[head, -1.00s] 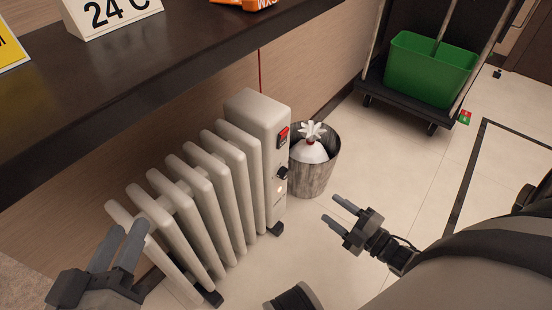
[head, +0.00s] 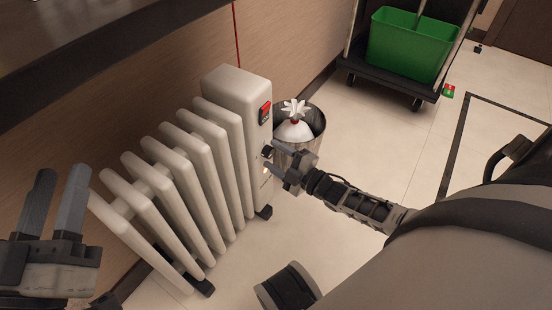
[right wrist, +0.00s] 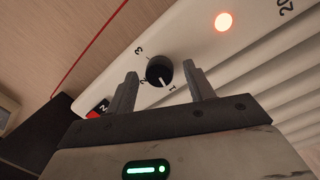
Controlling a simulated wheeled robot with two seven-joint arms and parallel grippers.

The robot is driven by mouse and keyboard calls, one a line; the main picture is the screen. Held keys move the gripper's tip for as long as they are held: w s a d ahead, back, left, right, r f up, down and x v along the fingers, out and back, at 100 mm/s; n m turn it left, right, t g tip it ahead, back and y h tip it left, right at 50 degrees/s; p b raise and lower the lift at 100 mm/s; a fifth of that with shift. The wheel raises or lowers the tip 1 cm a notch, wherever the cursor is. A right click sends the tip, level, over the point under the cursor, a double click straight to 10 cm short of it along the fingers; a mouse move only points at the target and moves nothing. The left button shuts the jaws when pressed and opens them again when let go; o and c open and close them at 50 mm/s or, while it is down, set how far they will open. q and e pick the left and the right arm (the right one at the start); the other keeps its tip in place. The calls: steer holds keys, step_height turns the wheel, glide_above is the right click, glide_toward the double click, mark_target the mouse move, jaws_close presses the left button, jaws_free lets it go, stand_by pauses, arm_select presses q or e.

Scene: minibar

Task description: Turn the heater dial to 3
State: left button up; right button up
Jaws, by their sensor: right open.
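The heater (head: 180,165) is a white ribbed radiator standing on the floor. Its black dial (head: 267,151) is on the end panel, below a red switch. In the right wrist view the dial (right wrist: 159,71) has a white mark pointing near the 1, with the 2 and 3 printed farther around it. My right gripper (head: 273,158) is at the panel; in the right wrist view its open fingers (right wrist: 160,72) stand on either side of the dial. I cannot tell whether they touch it. My left gripper (head: 61,172) is at the left edge, fingers apart and empty.
A bin (head: 306,140) with a white bag stands just behind the heater's panel end. A dark counter (head: 90,50) overhangs at the upper left. A cart with a green bucket (head: 410,45) stands at the back. A lit orange lamp (right wrist: 223,21) is on the panel.

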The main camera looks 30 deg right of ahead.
steer(key=shift+w, duration=0.1)
steer(key=c, duration=1)
